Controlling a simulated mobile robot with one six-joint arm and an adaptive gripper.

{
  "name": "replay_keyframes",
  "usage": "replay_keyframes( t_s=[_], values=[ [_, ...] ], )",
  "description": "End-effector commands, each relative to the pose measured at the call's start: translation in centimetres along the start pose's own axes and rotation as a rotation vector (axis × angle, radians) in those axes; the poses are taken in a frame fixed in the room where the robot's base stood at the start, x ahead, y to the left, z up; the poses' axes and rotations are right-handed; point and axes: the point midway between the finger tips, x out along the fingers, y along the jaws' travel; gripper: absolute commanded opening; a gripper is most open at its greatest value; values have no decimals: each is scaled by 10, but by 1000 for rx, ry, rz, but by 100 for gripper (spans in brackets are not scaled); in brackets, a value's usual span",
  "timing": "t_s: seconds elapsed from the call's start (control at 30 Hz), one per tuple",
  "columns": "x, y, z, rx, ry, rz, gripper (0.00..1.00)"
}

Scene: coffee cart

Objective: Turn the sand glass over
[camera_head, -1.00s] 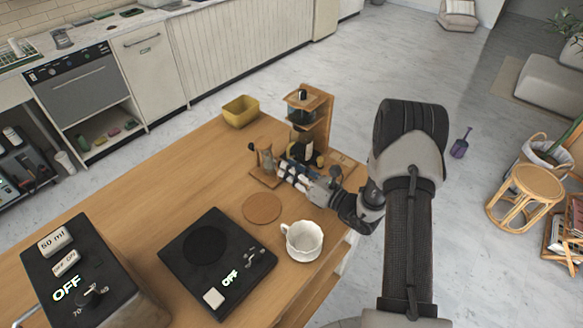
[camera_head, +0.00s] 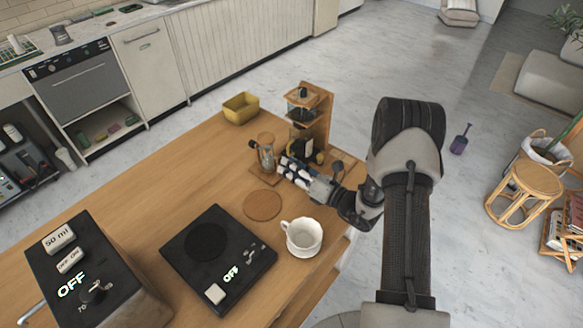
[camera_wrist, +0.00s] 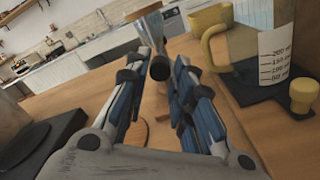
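The sand glass (camera_head: 266,152) stands near the right edge of the wooden table, in a wooden stand with a dark knob at its left side. In the wrist view its top (camera_wrist: 143,13) shows beyond my fingers, and a round dark knob (camera_wrist: 160,68) faces me. My gripper (camera_head: 284,168) is just right of the sand glass. In the wrist view my gripper (camera_wrist: 161,72) is open, its fingers on both sides of the knob with small gaps. The lower sand glass is partly hidden by the fingers and knob.
A wooden dripper stand (camera_head: 322,115) with a yellow-handled jug (camera_wrist: 235,45) is close beside my gripper. A white cup (camera_head: 303,237), a round coaster (camera_head: 262,205) and a black scale (camera_head: 218,262) lie nearer. A yellow box (camera_head: 240,108) is behind. The table's left middle is clear.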

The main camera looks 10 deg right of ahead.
Motion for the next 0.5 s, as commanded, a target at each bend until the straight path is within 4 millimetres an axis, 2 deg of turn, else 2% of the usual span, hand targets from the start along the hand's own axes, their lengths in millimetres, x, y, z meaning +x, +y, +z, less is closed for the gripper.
replay_keyframes(
  t_s=[0.2, 0.5],
  values=[
    [0, 0, 0, -1, 0, 0, 40],
    [0, 0, 0, -1, 0, 0, 40]
  ],
)
